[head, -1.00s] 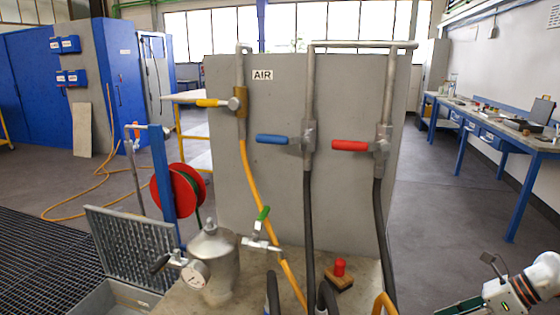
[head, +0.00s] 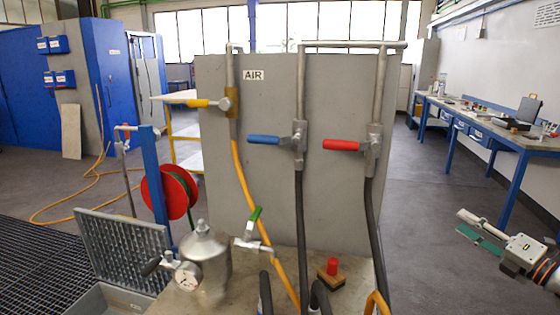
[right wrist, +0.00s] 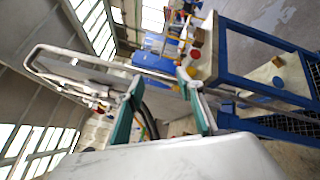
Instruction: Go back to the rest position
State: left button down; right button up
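My right gripper (head: 463,222) is at the lower right of the head view, above the open floor right of the grey panel (head: 215,150). Its grey and green fingers are spread apart with nothing between them. In the right wrist view the two green-edged fingers (right wrist: 160,85) also stand apart and empty. My left gripper is not in view.
A vessel with a gauge (head: 205,258), a green-handled valve (head: 250,225) and a red knob on a wooden block (head: 332,266) stand before the panel. Hoses hang from yellow, blue and red valves. A workbench (head: 500,128) runs along the right wall.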

jog(key=w+d+r+m+t+h, duration=0.1)
jog(key=w+d+m+t+h, duration=0.1)
jog(key=d+m+h, duration=0.75)
jog(key=s+d+f+m+g+h, duration=0.2)
jog(key=d+f+m+g+h, duration=0.1)
jog(key=d+f+m, duration=0.55)
jog(key=s+a+f+m+g+y, duration=0.1)
jog(key=s+a+f+y, duration=0.1)
jog(key=s+a+f, duration=0.5)
jog(key=s+a+f+g+y, duration=0.1)
jog(key=s+a+f, duration=0.1)
jog(key=a+f, duration=0.85)
jog(key=s+a+f+m+g+y, duration=0.1)
jog(key=s+a+f+g+y, duration=0.1)
jog(key=s+a+f, duration=0.6)
jog(key=s+a+f+m+g+y, duration=0.1)
jog(key=s+a+f, duration=0.1)
jog(key=s+a, duration=0.6)
jog(key=s+a+f+m+y+p, duration=0.1)
jog(key=s+a, duration=0.7)
jog(key=a, duration=0.8)
jog(key=shift+s+a+f+m+g+y, duration=0.15)
jog(key=shift+s+f+m+g+y, duration=0.25)
jog(key=shift+f+m, duration=0.45)
jog(key=shift+o, duration=0.6)
jog(key=shift+f, duration=0.1)
